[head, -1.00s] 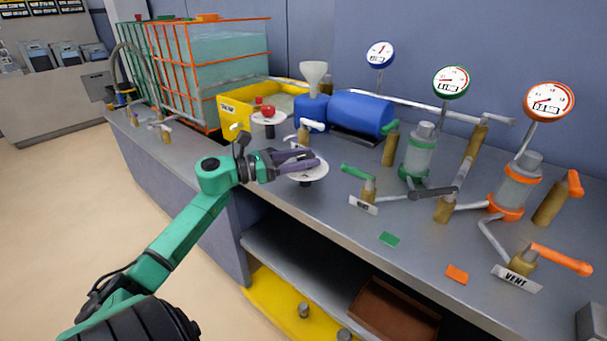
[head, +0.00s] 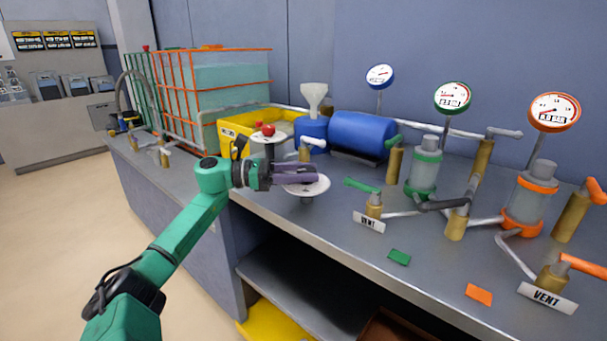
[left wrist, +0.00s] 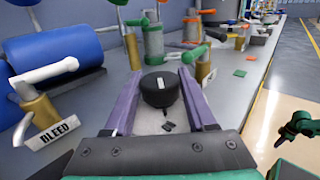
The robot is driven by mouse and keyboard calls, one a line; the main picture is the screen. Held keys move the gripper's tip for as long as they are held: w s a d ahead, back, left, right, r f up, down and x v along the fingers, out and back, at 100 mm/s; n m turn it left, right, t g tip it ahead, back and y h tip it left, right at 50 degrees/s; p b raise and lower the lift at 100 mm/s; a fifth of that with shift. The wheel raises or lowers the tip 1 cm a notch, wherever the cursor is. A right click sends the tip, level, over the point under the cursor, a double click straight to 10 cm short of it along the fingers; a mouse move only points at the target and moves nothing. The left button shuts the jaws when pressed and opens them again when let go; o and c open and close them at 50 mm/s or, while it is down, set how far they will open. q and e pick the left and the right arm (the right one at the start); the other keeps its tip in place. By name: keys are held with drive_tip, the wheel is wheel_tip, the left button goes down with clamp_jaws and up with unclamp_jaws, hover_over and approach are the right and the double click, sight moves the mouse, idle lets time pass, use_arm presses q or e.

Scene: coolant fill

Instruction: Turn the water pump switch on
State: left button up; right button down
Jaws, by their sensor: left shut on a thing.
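The switch is a black round knob (left wrist: 158,92) with a white mark, on a white round plate. The plate (head: 318,188) also shows in the head view at the bench's front edge. My left gripper (head: 303,175) reaches over it from the left. Its purple fingers lie either side of the knob and are shut on it; they hide the knob in the head view.
A red button (head: 268,129) on a white disc stands just behind my left gripper. A white-handled BLEED valve (left wrist: 40,115) is close to the left finger side. A blue tank (head: 360,134) and a green-handled VENT valve (head: 373,205) stand nearby. The bench front edge is clear.

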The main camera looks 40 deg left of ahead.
use_arm(q)
drive_tip(key=shift+d+f, duration=0.1)
drive_tip(key=shift+f, duration=0.1)
drive_tip(key=o, duration=1.1)
drive_tip(key=shift+c, duration=0.2)
drive_tip(key=o, duration=0.3)
drive_tip(key=shift+w, duration=0.15)
use_arm(e)
drive_tip(key=shift+f, duration=0.1)
use_arm(q)
drive_tip(key=shift+r, duration=0.1)
drive_tip(key=shift+s, duration=0.2)
drive_tip(key=b+v, duration=0.1)
drive_tip(key=v, duration=1.3)
use_arm(e)
drive_tip(key=w+r, duration=0.1)
drive_tip(key=a+r, duration=0.1)
drive_tip(key=r, duration=0.1)
drive_tip(key=shift+w, duration=0.4)
